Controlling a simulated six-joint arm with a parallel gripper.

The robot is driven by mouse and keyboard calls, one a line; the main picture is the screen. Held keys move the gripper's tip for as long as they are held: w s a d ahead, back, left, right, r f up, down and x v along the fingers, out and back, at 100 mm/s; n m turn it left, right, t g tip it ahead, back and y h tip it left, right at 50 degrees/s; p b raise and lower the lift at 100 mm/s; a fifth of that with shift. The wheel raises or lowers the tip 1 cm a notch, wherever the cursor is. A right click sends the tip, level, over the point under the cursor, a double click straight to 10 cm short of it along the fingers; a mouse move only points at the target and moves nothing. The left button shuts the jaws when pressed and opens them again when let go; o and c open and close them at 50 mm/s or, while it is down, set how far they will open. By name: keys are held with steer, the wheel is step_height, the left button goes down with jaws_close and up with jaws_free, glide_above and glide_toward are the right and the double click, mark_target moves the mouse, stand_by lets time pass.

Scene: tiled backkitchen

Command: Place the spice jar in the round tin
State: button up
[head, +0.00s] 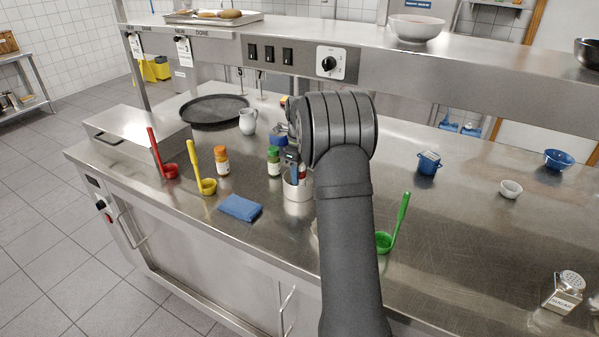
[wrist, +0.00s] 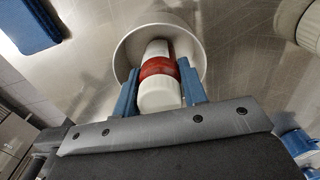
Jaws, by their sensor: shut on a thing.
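The spice jar, white with a red band, shows in the wrist view (wrist: 158,68) between the two blue fingers of my gripper (wrist: 160,88). The gripper is shut on it. The round tin (head: 298,194) is pale and open-topped, standing on the steel counter in front of my arm. In the wrist view, the jar's far end lies within the tin's rim (wrist: 124,48). In the head view, a bit of red shows at the tin's mouth, with my gripper (head: 292,170) just over it. Whether the jar touches the tin's floor is hidden.
An orange jar (head: 221,161) and a green jar (head: 273,161) stand left of the tin. A blue cloth (head: 240,208) lies at front left. Red (head: 168,170), yellow (head: 207,186) and green (head: 384,242) ladles stand nearby. A white jug (head: 248,122) is behind.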

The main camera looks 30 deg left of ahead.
steer(key=shift+f, duration=0.1)
steer(key=o, duration=1.1)
steer(key=shift+c, duration=0.2)
step_height(320, 180, up, 12)
steer(key=shift+r, duration=0.1)
steer(key=shift+f, duration=4.15)
